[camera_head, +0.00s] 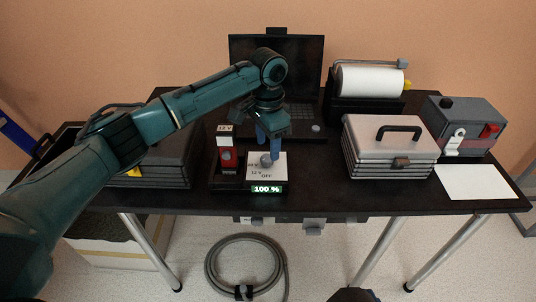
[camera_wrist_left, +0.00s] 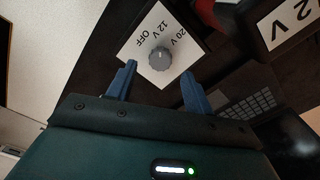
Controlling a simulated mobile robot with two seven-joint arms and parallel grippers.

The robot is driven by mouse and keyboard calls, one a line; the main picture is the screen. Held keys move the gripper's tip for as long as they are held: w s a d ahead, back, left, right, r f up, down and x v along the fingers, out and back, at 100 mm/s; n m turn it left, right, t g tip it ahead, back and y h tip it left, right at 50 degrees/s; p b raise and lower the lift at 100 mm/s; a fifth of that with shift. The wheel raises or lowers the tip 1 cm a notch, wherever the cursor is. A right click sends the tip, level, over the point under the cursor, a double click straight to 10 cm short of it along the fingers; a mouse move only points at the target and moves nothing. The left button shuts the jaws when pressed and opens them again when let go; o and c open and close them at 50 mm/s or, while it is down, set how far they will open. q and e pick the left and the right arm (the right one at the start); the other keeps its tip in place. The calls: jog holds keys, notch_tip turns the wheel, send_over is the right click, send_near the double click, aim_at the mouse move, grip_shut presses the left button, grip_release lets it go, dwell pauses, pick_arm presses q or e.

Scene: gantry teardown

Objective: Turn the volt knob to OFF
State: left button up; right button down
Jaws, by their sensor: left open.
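The volt knob (camera_wrist_left: 159,60) is a round grey knob on a white panel (camera_head: 283,176) marked 20 V, 12 V and OFF. Which mark it points at is too small to tell. In the head view the knob (camera_head: 266,162) is partly hidden by my left gripper (camera_head: 268,146). My left gripper has blue fingers and is open, pointing down at the panel. In the left wrist view the knob lies between and slightly beyond the fingertips (camera_wrist_left: 159,69), with a gap on each side.
A red device with a 12 V label (camera_head: 227,155) stands just left of the panel. A 100 % display (camera_head: 267,189) is at its front. A laptop (camera_head: 300,60) is behind, a light toolbox (camera_head: 390,150) to the right, and a dark case (camera_head: 160,160) under my left arm.

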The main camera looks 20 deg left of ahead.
aim_at(268, 157)
pick_arm(q)
jog(key=shift+f, duration=2.05)
jog(key=shift+c, duration=0.3)
jog(key=shift+r, duration=0.1)
jog(key=c, duration=0.9)
